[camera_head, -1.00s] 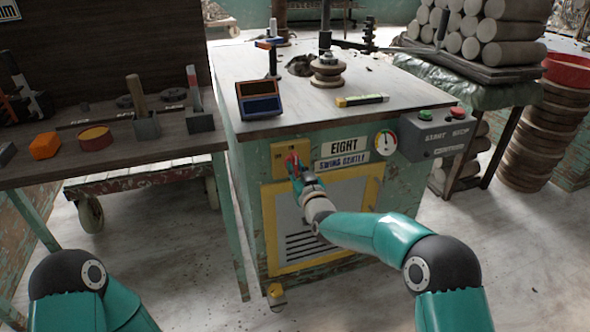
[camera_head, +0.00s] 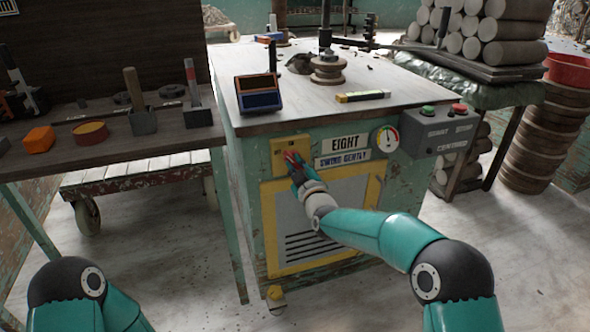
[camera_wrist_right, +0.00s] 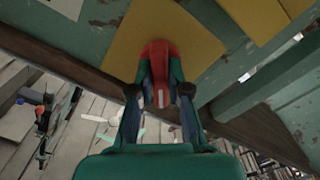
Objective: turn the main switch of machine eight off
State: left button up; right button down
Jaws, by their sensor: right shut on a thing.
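Machine eight (camera_head: 240,170) is a worn green cabinet with a label plate reading EIGHT (camera_head: 347,142). Its main switch is a red handle (camera_head: 289,156) on a yellow plate (camera_head: 304,142) at the upper left of the front. My right gripper (camera_head: 294,163) is at this handle, shut on it. In the right wrist view the red handle (camera_wrist_right: 157,50) sits between the two fingers, in front of the yellow plate (camera_wrist_right: 205,30), which looks tilted in that view. The fingers hide part of the handle. My left gripper is out of view; only its arm shows at lower left.
A grey box (camera_head: 438,135) with green and red buttons hangs on the machine's right corner, beside a round gauge (camera_head: 387,139). A workbench (camera_head: 110,160) stands left.

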jog(key=n, duration=1)
jog(key=shift+s+a+f+n, duration=0.1)
jog(key=shift+a+f+n, duration=0.2)
jog(key=shift+f, duration=0.1)
jog(key=c, duration=1.1)
grip_release()
jog(key=shift+r, duration=0.1)
jog(key=shift+d+r, duration=0.1)
jog(key=shift+d, duration=0.05)
